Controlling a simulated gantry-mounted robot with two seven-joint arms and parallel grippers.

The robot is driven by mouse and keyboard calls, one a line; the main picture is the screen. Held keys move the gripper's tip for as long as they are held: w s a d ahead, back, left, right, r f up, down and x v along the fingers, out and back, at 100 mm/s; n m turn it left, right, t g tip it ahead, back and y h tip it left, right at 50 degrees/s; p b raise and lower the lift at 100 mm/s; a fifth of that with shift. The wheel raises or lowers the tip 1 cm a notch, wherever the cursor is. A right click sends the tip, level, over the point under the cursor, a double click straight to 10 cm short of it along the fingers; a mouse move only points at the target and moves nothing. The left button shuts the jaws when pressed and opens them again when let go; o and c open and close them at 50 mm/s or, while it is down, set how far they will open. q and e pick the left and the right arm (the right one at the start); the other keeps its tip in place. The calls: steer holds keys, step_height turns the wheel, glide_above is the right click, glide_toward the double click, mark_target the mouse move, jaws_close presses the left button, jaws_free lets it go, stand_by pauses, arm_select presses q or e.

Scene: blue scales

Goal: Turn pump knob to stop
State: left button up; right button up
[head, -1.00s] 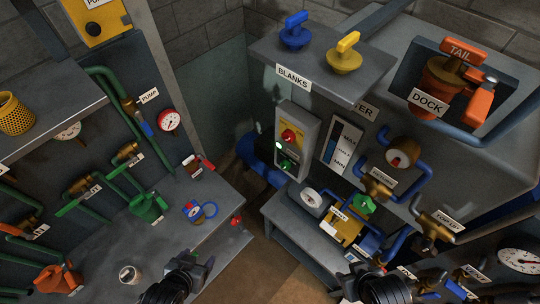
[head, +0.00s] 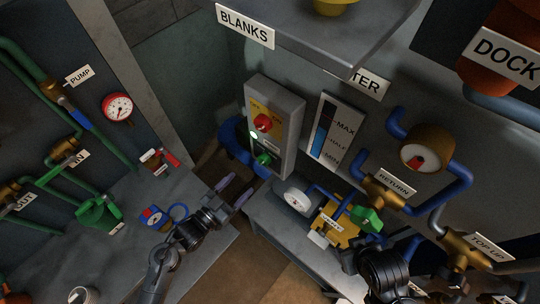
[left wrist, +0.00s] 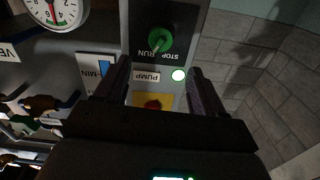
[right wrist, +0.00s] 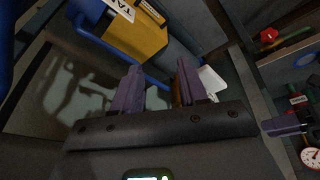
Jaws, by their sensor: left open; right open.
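The pump knob is a green knob (head: 263,158) low on the grey control box (head: 288,110). In the left wrist view, upside down, the green knob (left wrist: 160,38) sits by STOP and RUN, its handle apparently towards RUN. A PUMP label (left wrist: 147,76) and a lit pale green lamp (left wrist: 179,75) are beside it. My left gripper (head: 233,190) is open and empty, below and left of the box, apart from the knob. Its fingers (left wrist: 160,85) frame the label and lamp in the wrist view. My right gripper (right wrist: 160,78) is open; its fingertips are unclear in the head view.
A red knob (head: 264,122) on a yellow plate is above the green one. A level gauge (head: 327,128) is right of the box, and the BLANKS shelf (head: 320,35) overhangs it. A white dial (head: 298,199) and yellow unit (head: 335,222) sit below. Brown floor is clear between benches.

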mark_target(260, 164)
arm_select(q)
steer(key=p+x, duration=0.1)
steer(key=x, duration=0.9)
steer(key=shift+w+d, duration=0.15)
steer(key=shift+w, duration=0.1)
steer(key=shift+c, duration=0.4)
steer(key=c, duration=1)
